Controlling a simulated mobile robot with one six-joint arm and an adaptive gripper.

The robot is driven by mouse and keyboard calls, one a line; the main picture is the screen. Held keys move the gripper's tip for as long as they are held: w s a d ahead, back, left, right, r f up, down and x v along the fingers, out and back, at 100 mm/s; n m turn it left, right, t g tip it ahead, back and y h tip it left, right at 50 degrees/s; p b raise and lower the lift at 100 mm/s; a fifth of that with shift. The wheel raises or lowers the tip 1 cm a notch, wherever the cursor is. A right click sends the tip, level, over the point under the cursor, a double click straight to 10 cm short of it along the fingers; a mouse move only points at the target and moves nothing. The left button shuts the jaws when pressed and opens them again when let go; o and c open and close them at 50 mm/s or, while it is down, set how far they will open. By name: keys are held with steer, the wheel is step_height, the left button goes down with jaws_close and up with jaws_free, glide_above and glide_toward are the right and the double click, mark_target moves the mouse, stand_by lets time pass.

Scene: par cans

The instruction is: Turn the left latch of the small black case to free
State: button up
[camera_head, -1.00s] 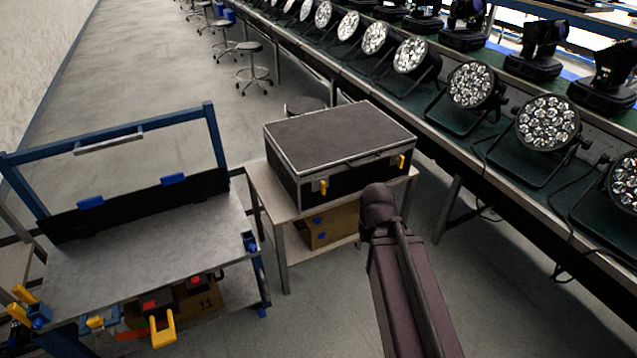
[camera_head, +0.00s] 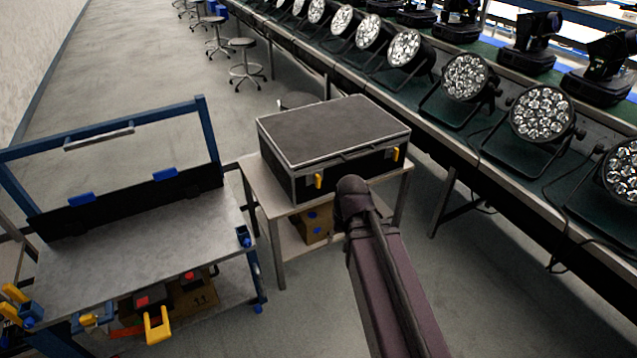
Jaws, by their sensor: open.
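The small black case (camera_head: 335,132) lies closed on a small table, with a dark grey lid and silver edges. Its left latch (camera_head: 318,181) is a small yellow piece on the front face near the left corner; it looks upright, but is too small to read its turn exactly. The right latch (camera_head: 396,153), also yellow, sits near the front right corner. My dark arm rises from the bottom, its rounded joint just right of the left latch in the picture and covering part of the table front. My gripper is not seen.
The case stands on a small table (camera_head: 282,211) with a cardboard box (camera_head: 313,224) on its lower shelf. A blue-framed cart (camera_head: 150,245) stands close on the left. A long bench with several par cans (camera_head: 541,113) runs along the right. Stools (camera_head: 243,43) stand behind.

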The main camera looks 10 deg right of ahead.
steer(key=w+a+f+m+t+y+b, duration=0.4)
steer(key=w+f+m+b, duration=0.2)
steer(key=w+f+b, duration=0.3)
steer(key=m+t+b, duration=1.3)
steer(key=m+b, duration=1.1)
steer(key=m, duration=0.1)
glide_toward(319, 180)
steer(key=s+d, duration=0.1)
steer(key=s, duration=0.1)
steer(key=shift+s+d+y, duration=0.2)
steer(key=shift+d+y, duration=0.05)
steer(key=shift+y, duration=0.05)
steer(key=shift+w, duration=0.1)
steer(key=x, duration=1.3)
steer(key=shift+w+a+f, duration=0.25)
steer(key=shift+f, duration=0.05)
